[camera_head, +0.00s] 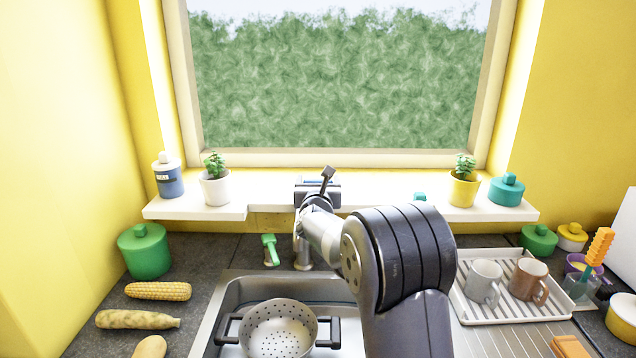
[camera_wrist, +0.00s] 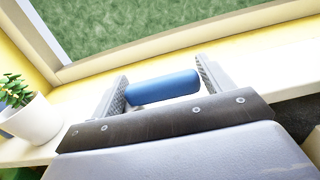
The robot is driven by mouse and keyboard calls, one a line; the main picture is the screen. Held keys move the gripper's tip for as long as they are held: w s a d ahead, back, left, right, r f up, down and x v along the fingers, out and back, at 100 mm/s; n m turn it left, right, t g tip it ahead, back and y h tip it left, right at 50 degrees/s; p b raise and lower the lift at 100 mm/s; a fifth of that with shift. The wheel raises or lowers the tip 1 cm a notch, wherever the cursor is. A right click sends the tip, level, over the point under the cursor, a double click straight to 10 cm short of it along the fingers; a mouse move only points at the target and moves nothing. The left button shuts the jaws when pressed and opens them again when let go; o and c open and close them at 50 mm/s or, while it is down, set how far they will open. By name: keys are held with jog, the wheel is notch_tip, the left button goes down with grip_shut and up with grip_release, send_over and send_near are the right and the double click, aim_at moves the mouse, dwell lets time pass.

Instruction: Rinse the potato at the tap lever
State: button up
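A brown potato-like vegetable (camera_head: 150,347) lies on the dark counter at the lower left, cut by the picture's edge. A green lever (camera_head: 269,246) stands behind the sink, beside the metal tap (camera_head: 302,254), which my arm partly hides. My gripper (camera_head: 318,183) is above the tap, in front of the window sill. In the wrist view my gripper (camera_wrist: 161,88) has its fingers wide apart. A blue rounded bar (camera_wrist: 164,87) shows between them; I cannot tell whether they touch it.
A colander (camera_head: 280,331) sits in the sink (camera_head: 222,307). A corn cob (camera_head: 158,291) and a long speckled vegetable (camera_head: 137,320) lie on the left. A rack (camera_head: 508,315) with two mugs stands right. Potted plants (camera_head: 215,188) and jars line the sill.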

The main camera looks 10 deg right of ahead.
jog(key=c, duration=1)
jog(key=shift+o, duration=0.2)
jog(key=shift+f, duration=0.1)
jog(key=b, duration=0.3)
jog(key=shift+w+f, duration=0.1)
jog(key=shift+f, duration=0.1)
jog(key=n+y+b, duration=0.1)
jog(key=y+b, duration=0.1)
jog(key=b, duration=0.6)
jog(key=shift+w+r+b, duration=0.1)
jog(key=shift+w+b, duration=0.1)
jog(key=shift+b, duration=0.15)
jog(key=y+b, duration=0.1)
jog(key=b, duration=0.2)
jog(key=n+y+b, duration=0.1)
jog(key=b, duration=0.2)
jog(key=shift+w+d+n, duration=0.1)
jog(key=shift+w+n, duration=0.1)
jog(key=shift+n, duration=0.1)
jog(key=shift+w+r+n+y+b, duration=0.1)
jog(key=shift+r+n+y+b, duration=0.2)
jog(key=shift+y+b, duration=0.25)
jog(key=o, duration=1.4)
jog(key=shift+f, duration=0.1)
